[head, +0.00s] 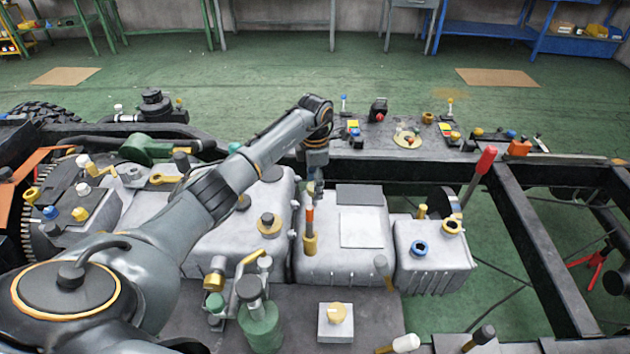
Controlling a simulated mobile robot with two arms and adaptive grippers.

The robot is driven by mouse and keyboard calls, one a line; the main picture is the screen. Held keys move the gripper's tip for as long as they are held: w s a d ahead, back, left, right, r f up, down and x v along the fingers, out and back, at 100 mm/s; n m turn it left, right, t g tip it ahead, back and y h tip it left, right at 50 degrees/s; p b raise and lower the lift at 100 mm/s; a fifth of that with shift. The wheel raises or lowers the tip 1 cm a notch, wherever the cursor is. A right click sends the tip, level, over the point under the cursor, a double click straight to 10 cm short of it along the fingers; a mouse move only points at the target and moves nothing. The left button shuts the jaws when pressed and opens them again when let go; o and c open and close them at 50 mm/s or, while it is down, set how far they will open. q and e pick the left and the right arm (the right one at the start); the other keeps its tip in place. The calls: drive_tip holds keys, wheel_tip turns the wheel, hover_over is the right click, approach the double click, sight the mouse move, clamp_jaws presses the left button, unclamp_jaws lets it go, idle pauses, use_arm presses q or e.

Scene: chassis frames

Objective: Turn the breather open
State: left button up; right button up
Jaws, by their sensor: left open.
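My left gripper (317,184) reaches in from the left and points down over the grey gearbox housing (345,262) in the middle. It is open, and nothing shows between its small fingers. Just below it stands a brass fitting (310,244) with an upright orange-tipped handle. I cannot tell whether the gripper touches that handle. My right gripper is not in view.
A red-handled lever (480,171) rises at the right. A smaller grey box (432,252) with blue and brass rings stands beside the housing. A green bottle-shaped part (260,325) stands in front. Dark chassis rails (540,235) run behind and right, with open floor beyond.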

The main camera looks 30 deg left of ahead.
use_arm(q)
drive_tip(key=shift+c, duration=0.7)
drive_tip(key=c, duration=1)
drive_tip(key=shift+c, duration=0.2)
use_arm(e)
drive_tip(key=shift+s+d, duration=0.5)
use_arm(q)
drive_tip(key=shift+r+n, duration=0.1)
drive_tip(key=shift+n, duration=0.2)
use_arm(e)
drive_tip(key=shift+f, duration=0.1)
use_arm(q)
drive_tip(key=n, duration=1.2)
drive_tip(key=shift+n, duration=0.3)
drive_tip(key=shift+n+p, duration=0.6)
drive_tip(key=shift+n, duration=1.7)
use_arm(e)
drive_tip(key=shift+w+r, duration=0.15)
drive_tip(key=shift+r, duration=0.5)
